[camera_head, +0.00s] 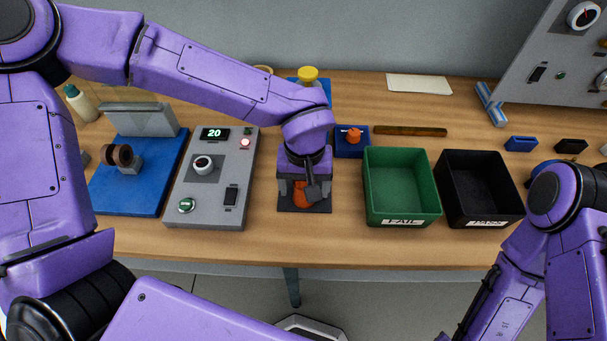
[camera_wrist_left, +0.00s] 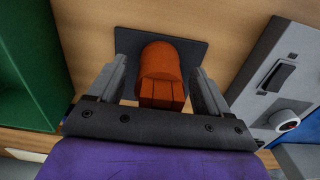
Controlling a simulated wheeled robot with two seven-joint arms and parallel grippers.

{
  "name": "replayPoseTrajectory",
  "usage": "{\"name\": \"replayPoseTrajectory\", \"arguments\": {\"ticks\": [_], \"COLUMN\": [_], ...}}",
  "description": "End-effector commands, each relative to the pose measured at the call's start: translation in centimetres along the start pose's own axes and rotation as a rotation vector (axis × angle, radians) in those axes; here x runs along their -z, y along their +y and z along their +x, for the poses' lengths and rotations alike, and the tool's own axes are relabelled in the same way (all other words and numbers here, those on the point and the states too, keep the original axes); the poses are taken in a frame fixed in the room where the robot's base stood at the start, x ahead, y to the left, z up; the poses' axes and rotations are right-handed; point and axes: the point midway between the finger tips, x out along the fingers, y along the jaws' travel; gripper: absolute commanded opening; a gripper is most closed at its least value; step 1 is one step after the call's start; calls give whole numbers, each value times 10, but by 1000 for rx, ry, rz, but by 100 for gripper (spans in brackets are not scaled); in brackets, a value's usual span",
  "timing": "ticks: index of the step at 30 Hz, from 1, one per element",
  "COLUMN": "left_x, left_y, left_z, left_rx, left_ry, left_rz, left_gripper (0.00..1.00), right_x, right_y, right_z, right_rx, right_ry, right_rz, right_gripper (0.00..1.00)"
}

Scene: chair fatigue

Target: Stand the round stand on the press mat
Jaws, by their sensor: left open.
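An orange piece with a rounded top, which looks like the round stand (camera_head: 300,195), is on a dark square mat (camera_head: 318,207) near the front of the table. In the left wrist view the orange piece (camera_wrist_left: 161,65) shows a curved top and a grooved near side, with the dark mat (camera_wrist_left: 127,42) around it. My left gripper (camera_head: 305,190) is above the mat. Its fingers (camera_wrist_left: 158,85) are open, one on each side of the orange piece, with gaps visible. The wrist hides part of the piece in the head view. My right gripper is outside the frames.
A grey control box (camera_head: 212,180) reading 20 stands just left of the mat. A green FAIL bin (camera_head: 402,214) and a black PASS bin (camera_head: 484,211) stand to the right. A small blue block (camera_head: 345,149) with an orange knob is behind. A blue board (camera_head: 120,190) lies far left.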

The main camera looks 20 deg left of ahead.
Motion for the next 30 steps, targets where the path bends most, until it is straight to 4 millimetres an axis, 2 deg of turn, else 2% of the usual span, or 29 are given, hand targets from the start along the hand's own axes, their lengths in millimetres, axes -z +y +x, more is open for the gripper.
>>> {"name": "replayPoseTrajectory", "arguments": {"ticks": [9,15,20,30], "left_x": [1,1,0,2], "left_y": [0,0,0,-1], "left_z": [-77,-111,-118,-113], "left_rx": [-4,-3,-1,11], "left_ry": [5,2,1,4], "left_rz": [-3,-2,-1,-9], "left_gripper": [79,79,79,79], "right_x": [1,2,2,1], "right_y": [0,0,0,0], "right_z": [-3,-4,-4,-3], "right_rx": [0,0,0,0], "right_ry": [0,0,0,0], "right_rz": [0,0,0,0], "right_gripper": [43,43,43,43]}}
